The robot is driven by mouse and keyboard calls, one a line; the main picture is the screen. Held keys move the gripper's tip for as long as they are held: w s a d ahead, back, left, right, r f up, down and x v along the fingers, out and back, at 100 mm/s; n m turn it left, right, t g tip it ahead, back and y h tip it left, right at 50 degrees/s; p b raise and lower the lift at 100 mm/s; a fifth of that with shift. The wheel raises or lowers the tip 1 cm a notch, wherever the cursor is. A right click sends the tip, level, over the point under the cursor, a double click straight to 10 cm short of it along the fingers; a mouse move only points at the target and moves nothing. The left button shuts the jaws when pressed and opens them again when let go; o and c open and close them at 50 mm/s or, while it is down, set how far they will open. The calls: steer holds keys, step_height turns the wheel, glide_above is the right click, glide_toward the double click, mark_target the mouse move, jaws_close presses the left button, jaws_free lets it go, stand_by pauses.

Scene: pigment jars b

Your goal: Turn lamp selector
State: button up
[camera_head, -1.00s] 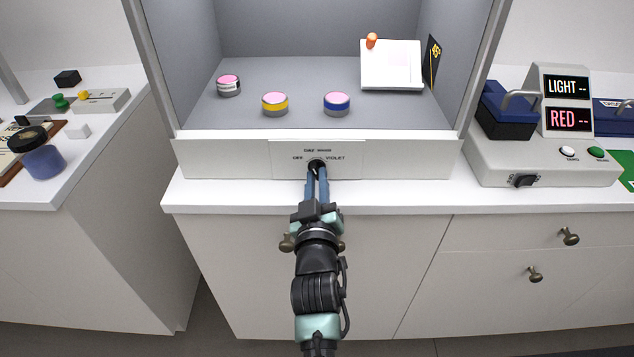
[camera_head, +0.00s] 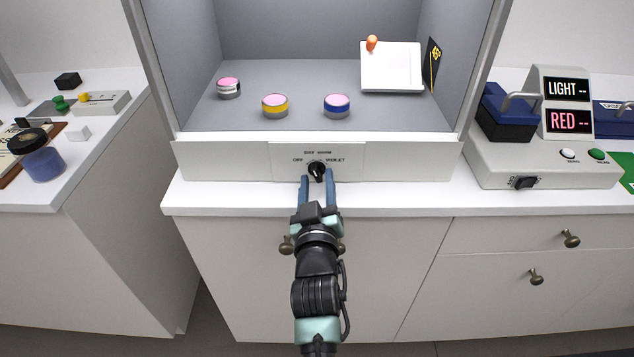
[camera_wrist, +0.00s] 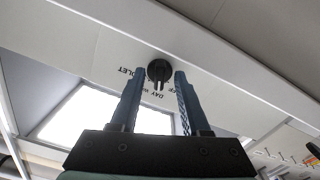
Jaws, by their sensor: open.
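The lamp selector is a black round knob (camera_head: 316,169) on the white front panel (camera_head: 230,160) of the grey booth. The panel carries the words OFF, DAY and VIOLET around the knob. In the wrist view the knob (camera_wrist: 159,70) has a raised grip bar, which seems to lie toward the DAY lettering. My gripper (camera_head: 317,178) is open in front of the knob. Its two blue fingers stand apart, one to each side of the knob in the picture, with gaps between. The gripper also shows in the wrist view (camera_wrist: 158,76).
Inside the booth stand three pink-topped jars, banded white (camera_head: 229,88), yellow (camera_head: 275,105) and blue (camera_head: 337,105), and a white tilted board (camera_head: 391,68). A display unit (camera_head: 565,105) reading LIGHT and RED stands right. A dark-lidded jar (camera_head: 40,158) stands on the left counter.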

steer(key=s, duration=1.3)
stand_by(0.4)
step_height(320, 180, up, 30)
steer(key=w+t+p, duration=0.2)
steer(key=t+p, duration=0.2)
steer(key=p, duration=0.3)
steer(key=s+r+m+t+p, duration=0.1)
steer(key=s+r, duration=0.3)
steer(key=r, duration=0.5)
steer(key=s+r+m+t+p, duration=0.1)
steer(key=s+r, duration=0.3)
steer(key=r, duration=0.6)
steer(key=s+r+m+t+p, duration=0.2)
steer(key=s+r+t+p, duration=0.1)
steer(key=r, duration=0.7)
steer(key=shift+s, duration=0.75)
